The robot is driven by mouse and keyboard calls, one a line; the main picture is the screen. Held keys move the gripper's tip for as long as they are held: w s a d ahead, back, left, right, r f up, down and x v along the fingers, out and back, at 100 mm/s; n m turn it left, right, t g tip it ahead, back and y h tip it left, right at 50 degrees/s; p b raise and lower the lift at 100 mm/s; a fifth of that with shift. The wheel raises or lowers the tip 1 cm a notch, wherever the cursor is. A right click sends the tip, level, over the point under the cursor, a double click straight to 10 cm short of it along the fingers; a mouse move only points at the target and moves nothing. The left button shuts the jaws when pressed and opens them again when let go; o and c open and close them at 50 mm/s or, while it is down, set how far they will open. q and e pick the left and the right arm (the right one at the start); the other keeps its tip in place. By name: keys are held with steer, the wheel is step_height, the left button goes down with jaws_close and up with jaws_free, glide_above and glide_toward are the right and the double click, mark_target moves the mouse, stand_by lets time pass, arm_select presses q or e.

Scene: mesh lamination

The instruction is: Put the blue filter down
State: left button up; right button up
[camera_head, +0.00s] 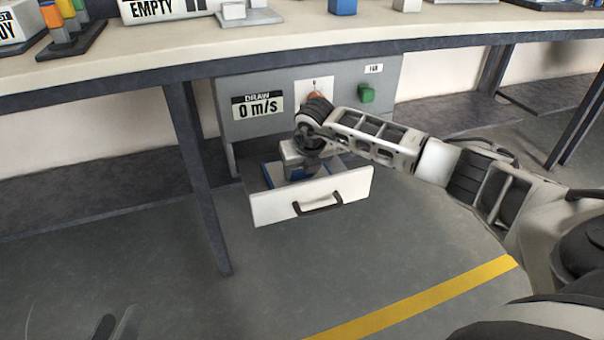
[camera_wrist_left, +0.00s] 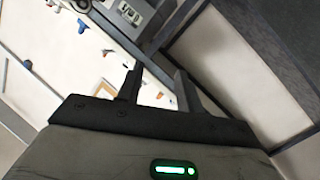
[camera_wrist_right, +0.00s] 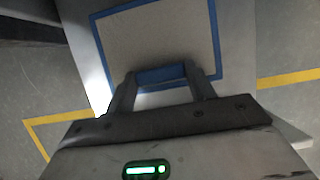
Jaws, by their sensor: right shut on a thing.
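The blue filter (camera_wrist_right: 160,75) shows as a blue bar between the fingers of my right gripper (camera_wrist_right: 159,70) in the right wrist view. My right gripper is shut on it. Beyond it lies a pale panel with a blue border (camera_wrist_right: 155,40); I cannot tell whether this is part of the filter or a marking in the drawer. In the head view the right hand is down in the open drawer (camera_head: 335,196), with some blue around it, and hides most of the inside. My left gripper (camera_wrist_left: 158,70) is open and empty, away from the drawer.
A grey cabinet (camera_head: 225,103) under the bench carries a "0 m/s" display (camera_head: 258,106), a green button (camera_head: 366,94) and a partly hidden orange-red one. The bench top (camera_head: 200,48) overhangs it. Bench legs (camera_head: 196,170) stand beside the drawer. The floor in front is clear.

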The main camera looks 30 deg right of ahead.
steer(key=shift+f, duration=0.15)
steer(key=o, duration=1)
arm_select(q)
steer(key=shift+w+r, duration=0.15)
steer(key=shift+r, duration=0.3)
steer(key=shift+a+f+m+g+y+p, duration=0.45)
steer(key=shift+f+m+y+p, duration=0.35)
steer(key=shift+p, duration=1.25)
arm_select(e)
steer(key=shift+v, duration=6)
